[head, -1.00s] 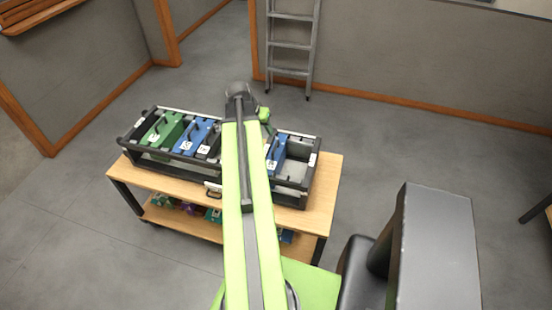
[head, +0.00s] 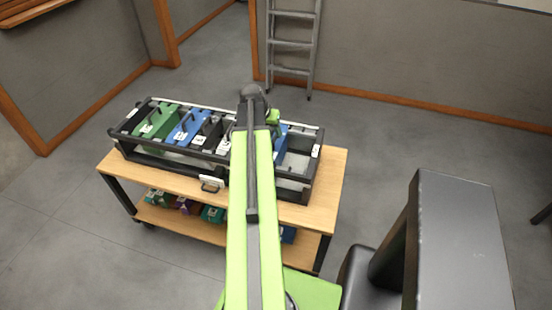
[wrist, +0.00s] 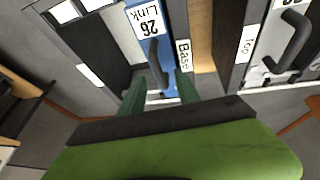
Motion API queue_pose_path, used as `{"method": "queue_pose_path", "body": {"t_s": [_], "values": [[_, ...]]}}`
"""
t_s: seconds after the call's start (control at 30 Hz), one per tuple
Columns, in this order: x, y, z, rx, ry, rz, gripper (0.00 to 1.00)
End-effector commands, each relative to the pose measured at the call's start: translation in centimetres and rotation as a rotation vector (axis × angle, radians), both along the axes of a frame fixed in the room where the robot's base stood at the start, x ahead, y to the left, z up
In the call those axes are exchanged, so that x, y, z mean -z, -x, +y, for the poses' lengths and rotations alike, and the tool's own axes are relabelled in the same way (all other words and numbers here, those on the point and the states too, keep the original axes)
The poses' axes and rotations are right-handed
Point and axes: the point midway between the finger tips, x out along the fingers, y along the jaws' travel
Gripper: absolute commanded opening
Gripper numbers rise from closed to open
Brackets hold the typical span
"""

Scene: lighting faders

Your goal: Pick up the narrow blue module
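The narrow blue module (head: 282,138) stands in the dark rack (head: 309,178), right of my arm in the head view and partly hidden by it. In the wrist view the blue module (wrist: 150,30) has a white label reading "26 Link" and a dark handle. My gripper (wrist: 160,78) is open and empty, with its dark green fingertips apart on either side of the handle's lower end. I cannot tell if they touch it. In the head view my gripper is mostly hidden behind my arm.
A wider blue module (head: 186,128), a green module (head: 158,120) and dark modules fill the rack's left part. An empty bay lies right of the narrow module. The rack stands on a wooden cart (head: 333,185) with more modules below. A ladder (head: 292,45) leans behind.

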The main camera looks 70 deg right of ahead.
Motion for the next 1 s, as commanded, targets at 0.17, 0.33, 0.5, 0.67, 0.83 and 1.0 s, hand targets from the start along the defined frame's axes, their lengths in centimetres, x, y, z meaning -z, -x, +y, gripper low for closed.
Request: {"method": "queue_pose_path", "body": {"t_s": [0.17,0.33,0.5,0.67,0.83,1.0], "values": [[2.8,0.4,-1.3,0.002,0.000,0.000,0.39],[4.8,0.8,-2.2,0.001,-0.001,0.001,0.39],[4.4,0.8,-2.2,0.000,0.000,0.001,0.39],[4.4,0.8,-2.2,0.000,0.000,0.001,0.23],[4.4,0.8,-2.2,0.001,0.000,0.001,0.01],[4.4,0.8,-2.2,0.001,-0.001,0.001,0.00]]}}
